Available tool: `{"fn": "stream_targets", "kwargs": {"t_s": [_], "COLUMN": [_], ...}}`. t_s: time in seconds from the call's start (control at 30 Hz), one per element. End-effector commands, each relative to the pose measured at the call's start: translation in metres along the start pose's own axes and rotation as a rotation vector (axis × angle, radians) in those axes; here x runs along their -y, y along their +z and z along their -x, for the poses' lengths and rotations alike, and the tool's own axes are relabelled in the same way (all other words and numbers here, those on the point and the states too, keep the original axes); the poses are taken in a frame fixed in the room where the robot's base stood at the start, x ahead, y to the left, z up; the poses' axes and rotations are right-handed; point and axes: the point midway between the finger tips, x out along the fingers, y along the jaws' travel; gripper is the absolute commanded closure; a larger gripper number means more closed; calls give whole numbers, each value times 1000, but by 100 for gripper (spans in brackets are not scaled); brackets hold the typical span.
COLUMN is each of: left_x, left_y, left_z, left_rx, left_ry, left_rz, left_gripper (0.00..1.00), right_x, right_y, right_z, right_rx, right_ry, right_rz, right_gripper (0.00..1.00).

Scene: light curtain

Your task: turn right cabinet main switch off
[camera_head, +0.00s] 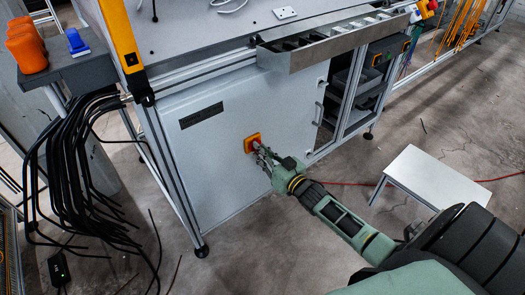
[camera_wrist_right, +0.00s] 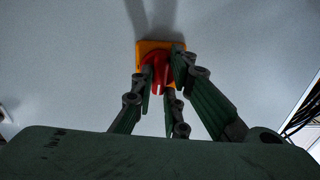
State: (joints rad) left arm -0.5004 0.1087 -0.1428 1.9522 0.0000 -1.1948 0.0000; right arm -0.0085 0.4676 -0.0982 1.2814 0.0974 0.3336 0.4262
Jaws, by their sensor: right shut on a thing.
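The main switch (camera_head: 253,143) is a red knob on a yellow-orange square plate, on the light grey cabinet door (camera_head: 215,165). In the right wrist view the yellow plate (camera_wrist_right: 151,49) and the red knob (camera_wrist_right: 158,76) show between my fingers. My right gripper (camera_head: 263,153) reaches the switch from the lower right. In the right wrist view its fingers (camera_wrist_right: 162,84) are closed around the red knob, which they partly hide. The knob's exact angle is hard to tell. My left gripper is in neither view.
A metal trough (camera_head: 335,45) juts out above the door. Black cables (camera_head: 65,170) hang at the left. A white low table (camera_head: 425,178) stands on the floor at the right, with a red cable (camera_head: 345,184) near it. The floor before the door is clear.

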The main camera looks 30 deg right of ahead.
Motion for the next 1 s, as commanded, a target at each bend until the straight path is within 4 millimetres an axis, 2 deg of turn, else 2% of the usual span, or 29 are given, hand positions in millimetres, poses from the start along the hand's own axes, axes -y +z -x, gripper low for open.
{"fn": "stream_targets", "kwargs": {"t_s": [0.7,0.73,0.9,1.0], "left_x": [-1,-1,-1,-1], "left_y": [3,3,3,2], "left_z": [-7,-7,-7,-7], "left_rx": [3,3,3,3], "left_ry": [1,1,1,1], "left_rz": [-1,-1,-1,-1], "left_gripper": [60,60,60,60], "right_x": [0,0,0,0], "right_y": [0,0,0,0], "right_z": [0,0,0,0], "right_rx": [1,1,1,0], "right_ry": [0,0,0,0], "right_rz": [73,73,71,70], "right_gripper": [100,84,69,68]}}
